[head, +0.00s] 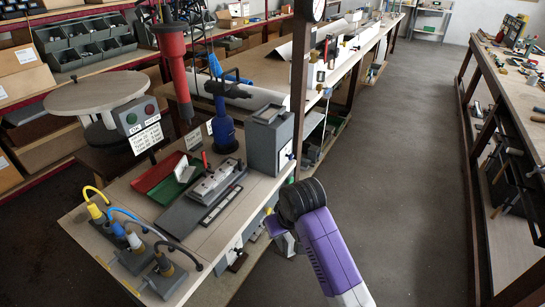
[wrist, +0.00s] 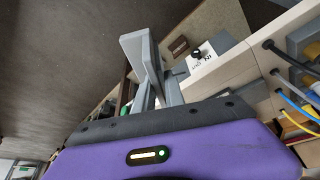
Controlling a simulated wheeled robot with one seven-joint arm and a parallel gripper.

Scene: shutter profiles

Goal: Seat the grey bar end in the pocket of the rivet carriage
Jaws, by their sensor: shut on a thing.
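The rivet carriage appears to be the grey metal block (head: 214,180) on the bench top in the head view; its pocket is too small to make out. My gripper (wrist: 158,82) shows in the wrist view as grey fingers close together. They look shut on a grey piece (wrist: 134,48), seemingly the grey bar, though grey on grey makes its outline hard to separate. In the head view my purple and black wrist is in front of the bench's right front edge, apart from the carriage, and hides most of the fingers.
A grey box (head: 270,140) stands at the bench's right end. Cabled plugs (head: 130,243) crowd the near left corner. The floor (head: 400,180) to the right is clear.

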